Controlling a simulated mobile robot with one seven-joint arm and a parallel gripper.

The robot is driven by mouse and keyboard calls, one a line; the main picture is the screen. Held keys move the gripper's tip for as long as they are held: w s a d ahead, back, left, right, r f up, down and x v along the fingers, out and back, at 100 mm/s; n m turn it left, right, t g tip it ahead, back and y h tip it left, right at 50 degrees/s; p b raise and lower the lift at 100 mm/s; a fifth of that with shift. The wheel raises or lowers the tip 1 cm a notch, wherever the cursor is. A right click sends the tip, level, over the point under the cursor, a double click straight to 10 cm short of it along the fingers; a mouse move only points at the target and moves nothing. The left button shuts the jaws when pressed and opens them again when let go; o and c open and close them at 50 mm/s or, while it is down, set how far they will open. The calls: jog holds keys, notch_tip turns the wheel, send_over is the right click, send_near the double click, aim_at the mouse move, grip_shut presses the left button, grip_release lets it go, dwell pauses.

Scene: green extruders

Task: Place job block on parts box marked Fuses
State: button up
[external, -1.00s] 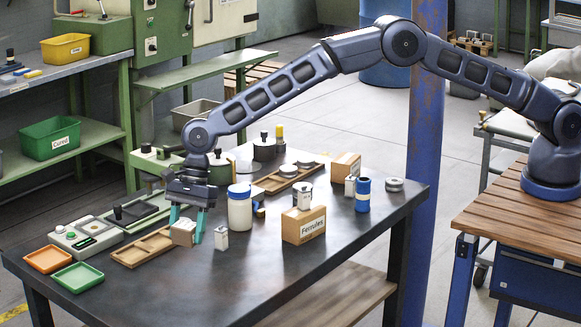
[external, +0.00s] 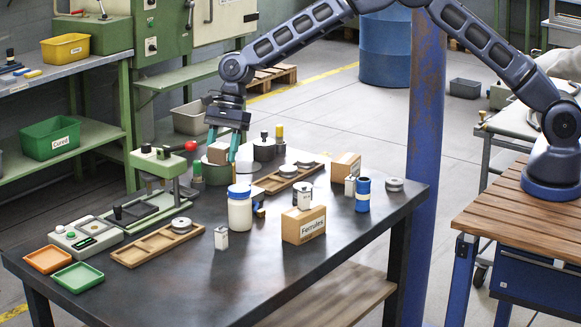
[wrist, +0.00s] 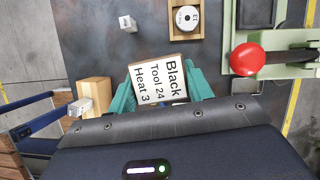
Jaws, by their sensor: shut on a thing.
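The job block (external: 218,153) is a small tan block. A nearer cardboard box (external: 303,228) is marked Ferrules and has a metal canister (external: 304,196) on top. I cannot read "Fuses" on any box.
A white jar with blue lid (external: 240,210) and a small white box (external: 221,238) stand mid-table. A green press (external: 160,165) with a red knob (external: 191,145) is left of the gripper. A blue cylinder (external: 363,195) is at right. The front right tabletop is clear.

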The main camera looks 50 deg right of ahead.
jog(key=w+d+r, duration=0.1)
jog(key=d+r, duration=0.1)
jog(key=d, duration=0.5)
jog(key=w+d+r, duration=0.1)
jog(key=d+r, duration=0.1)
jog(key=d, duration=0.6)
notch_tip(320, 180, up, 5)
jog(key=m, duration=0.2)
send_over(344, 159)
jog(key=d, duration=0.1)
jog(key=shift+t, duration=0.4)
jog(key=f, duration=2)
jog(key=shift+d, duration=0.3)
jog(key=shift+f, duration=0.1)
jog(key=o, duration=1)
